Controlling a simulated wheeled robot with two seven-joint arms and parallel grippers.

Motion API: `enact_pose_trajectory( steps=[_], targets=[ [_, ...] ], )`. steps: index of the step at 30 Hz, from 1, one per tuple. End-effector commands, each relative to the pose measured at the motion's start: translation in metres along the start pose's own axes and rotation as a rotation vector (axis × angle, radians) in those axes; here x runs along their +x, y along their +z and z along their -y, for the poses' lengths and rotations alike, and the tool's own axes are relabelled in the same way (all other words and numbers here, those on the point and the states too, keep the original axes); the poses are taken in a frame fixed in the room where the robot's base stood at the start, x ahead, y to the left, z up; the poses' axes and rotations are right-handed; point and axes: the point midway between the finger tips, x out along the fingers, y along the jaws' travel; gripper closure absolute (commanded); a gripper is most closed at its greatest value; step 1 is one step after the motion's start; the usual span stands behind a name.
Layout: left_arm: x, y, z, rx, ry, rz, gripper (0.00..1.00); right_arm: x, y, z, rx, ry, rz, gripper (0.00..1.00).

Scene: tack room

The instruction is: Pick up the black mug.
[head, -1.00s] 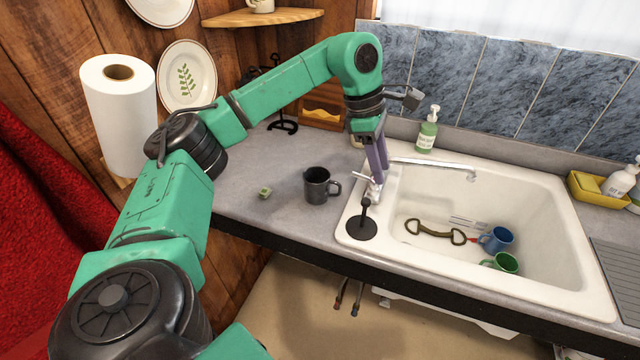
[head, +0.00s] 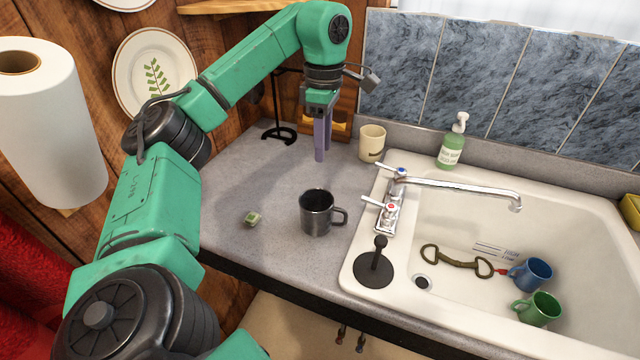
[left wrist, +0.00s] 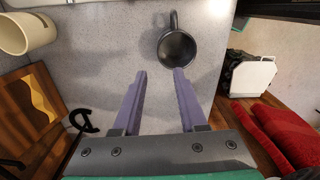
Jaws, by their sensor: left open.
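The black mug (head: 317,213) stands upright on the grey counter, left of the sink, with its handle to the right. In the left wrist view the mug (left wrist: 177,48) shows from above, beyond the fingertips and nearer the right finger. My left gripper (head: 321,158) points down above the counter, behind the mug in the head view. Its two purple fingers show apart and empty in the left wrist view (left wrist: 160,74). The gripper does not touch the mug. My right gripper is not in view.
A cream mug (head: 372,143) stands behind, by the faucet (head: 440,186). A small green block (head: 252,218) lies left of the black mug. A black plunger-like stopper (head: 375,264) sits on the sink's front left corner. The sink (head: 600,225) holds blue and green mugs.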

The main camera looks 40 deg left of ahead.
Motion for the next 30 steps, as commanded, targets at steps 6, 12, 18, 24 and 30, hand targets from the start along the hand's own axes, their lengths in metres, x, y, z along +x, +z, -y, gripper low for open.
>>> enact_pose_trajectory(
  steps=[6, 12, 18, 24, 30],
  targets=[
    [0.033, 0.0, -0.001, 0.0, 0.0, 0.0, 0.59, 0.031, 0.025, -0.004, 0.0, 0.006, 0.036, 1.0],
    [0.08, 0.0, -0.001, 0.001, -0.004, 0.0, 0.59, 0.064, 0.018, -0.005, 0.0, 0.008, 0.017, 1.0],
    [0.113, -0.001, 0.0, -0.002, -0.002, -0.002, 0.59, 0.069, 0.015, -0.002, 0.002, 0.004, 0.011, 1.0],
    [0.139, -0.001, -0.001, -0.001, -0.004, -0.003, 0.59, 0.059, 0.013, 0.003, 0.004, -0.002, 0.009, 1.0],
    [0.171, 0.0, -0.001, 0.0, -0.001, -0.001, 0.59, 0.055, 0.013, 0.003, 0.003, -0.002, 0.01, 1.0]
  ],
)
